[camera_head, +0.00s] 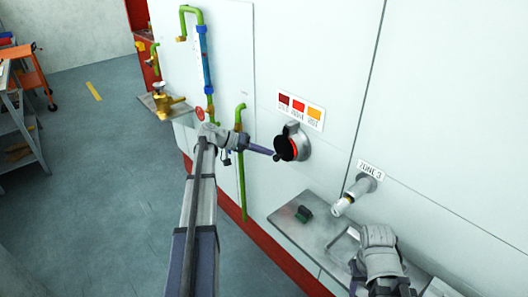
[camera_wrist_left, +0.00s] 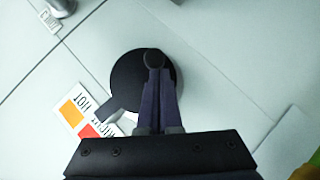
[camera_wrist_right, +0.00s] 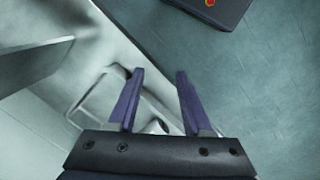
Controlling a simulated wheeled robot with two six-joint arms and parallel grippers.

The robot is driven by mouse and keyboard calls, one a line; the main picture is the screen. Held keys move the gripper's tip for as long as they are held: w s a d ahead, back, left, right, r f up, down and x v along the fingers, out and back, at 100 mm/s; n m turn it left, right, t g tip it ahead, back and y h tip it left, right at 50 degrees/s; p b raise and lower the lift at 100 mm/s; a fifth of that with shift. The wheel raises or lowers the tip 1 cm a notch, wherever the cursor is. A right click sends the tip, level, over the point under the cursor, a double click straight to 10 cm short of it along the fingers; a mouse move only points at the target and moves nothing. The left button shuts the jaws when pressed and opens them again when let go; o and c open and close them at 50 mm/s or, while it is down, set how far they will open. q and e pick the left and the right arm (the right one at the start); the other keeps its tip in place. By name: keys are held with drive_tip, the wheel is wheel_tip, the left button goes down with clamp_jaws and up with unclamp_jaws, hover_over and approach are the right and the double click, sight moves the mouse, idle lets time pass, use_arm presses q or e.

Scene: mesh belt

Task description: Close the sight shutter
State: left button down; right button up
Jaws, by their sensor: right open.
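The sight shutter (camera_head: 284,148) is a black disc at a round grey port (camera_head: 303,141) on the white wall panel. It stands partly off the port, and a red inside shows beside it. In the left wrist view the disc (camera_wrist_left: 126,77) has a dark round knob (camera_wrist_left: 154,58) at my fingertips. My left gripper (camera_head: 272,154) has its fingers together at the disc's outer side; whether the knob is between them cannot be told. My right gripper (camera_wrist_right: 158,75) is open and empty, above a grey shelf at the lower right of the head view.
A grey nozzle (camera_head: 352,195) sticks out under the ZONE 3 label. Green pipes (camera_head: 241,180) and a brass valve (camera_head: 165,102) are left of the port.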

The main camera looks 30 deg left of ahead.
use_arm(q)
drive_tip(key=shift+s+d+f, duration=0.15)
drive_tip(key=shift+d+f, duration=0.05)
drive_tip(key=shift+d, duration=0.15)
use_arm(e)
drive_tip(key=shift+f, duration=0.15)
idle(0.3)
